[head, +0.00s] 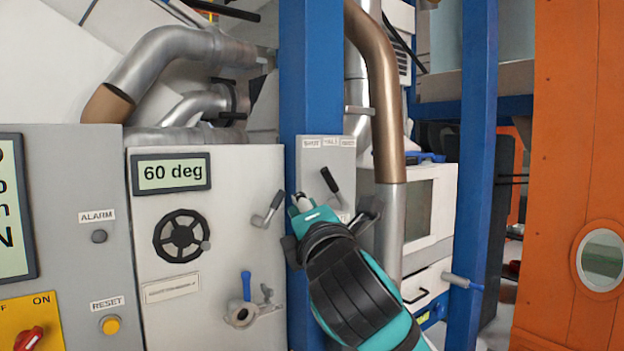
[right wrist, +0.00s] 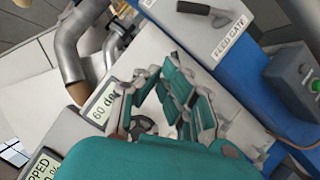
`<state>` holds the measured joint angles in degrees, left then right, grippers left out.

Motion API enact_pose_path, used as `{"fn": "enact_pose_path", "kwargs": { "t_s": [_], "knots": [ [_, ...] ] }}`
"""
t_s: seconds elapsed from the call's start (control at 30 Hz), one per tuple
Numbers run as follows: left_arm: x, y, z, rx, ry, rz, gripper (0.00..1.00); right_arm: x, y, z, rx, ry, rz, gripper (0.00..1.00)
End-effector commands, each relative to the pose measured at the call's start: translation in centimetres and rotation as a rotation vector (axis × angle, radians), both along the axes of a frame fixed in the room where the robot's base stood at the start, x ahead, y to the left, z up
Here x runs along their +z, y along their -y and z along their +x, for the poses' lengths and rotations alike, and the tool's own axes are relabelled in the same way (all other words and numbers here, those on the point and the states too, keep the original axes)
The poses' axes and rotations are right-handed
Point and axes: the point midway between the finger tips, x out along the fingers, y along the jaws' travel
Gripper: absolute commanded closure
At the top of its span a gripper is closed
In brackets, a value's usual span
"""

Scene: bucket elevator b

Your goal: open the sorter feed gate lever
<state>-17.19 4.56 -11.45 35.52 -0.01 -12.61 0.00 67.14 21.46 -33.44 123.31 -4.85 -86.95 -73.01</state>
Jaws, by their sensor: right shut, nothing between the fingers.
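The feed gate lever (head: 329,180) has a black handle and sits tilted on a small pale plate (head: 310,160) on the blue post. Small position labels run along the plate's top; their text is hard to read. In the right wrist view the lever (right wrist: 195,8) is at the top edge, on a plate labelled FEED GATE (right wrist: 232,35). My right gripper (head: 302,202), teal and black, is just below and left of the lever, apart from it as far as I can tell. In the right wrist view the gripper (right wrist: 163,75) is shut and empty. My left gripper is out of view.
Left of the post is a white cabinet with a 60 deg display (head: 171,174), a black handwheel (head: 181,236) and a small side lever (head: 268,209). A blue-handled valve (head: 244,300) is below. Pipes (head: 385,120) and a second blue post (head: 476,150) stand right.

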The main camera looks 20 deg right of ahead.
Motion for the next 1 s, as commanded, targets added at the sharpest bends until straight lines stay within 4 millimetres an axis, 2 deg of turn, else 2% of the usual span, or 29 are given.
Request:
{"fn": "enact_pose_path", "kwargs": {
  "t_s": [0.27, 0.43, 0.57, 0.9, 1.0],
  "knots": [
    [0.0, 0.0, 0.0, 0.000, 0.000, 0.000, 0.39, 0.0, 0.0, 0.0, 0.000, 0.000, 0.000, 1.00],
    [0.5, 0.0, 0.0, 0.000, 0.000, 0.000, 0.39, 0.3, 0.1, 1.0, -0.001, -0.002, 0.001, 1.00],
    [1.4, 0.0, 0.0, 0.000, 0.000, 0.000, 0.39, 0.8, 0.2, 3.0, -0.002, -0.005, 0.002, 1.00],
    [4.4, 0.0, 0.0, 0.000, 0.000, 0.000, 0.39, 2.1, 0.6, 10.1, -0.002, -0.005, 0.002, 1.00],
    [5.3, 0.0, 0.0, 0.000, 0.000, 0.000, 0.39, 2.8, 2.3, 10.2, -0.002, -0.001, 0.002, 1.00]
  ]
}}
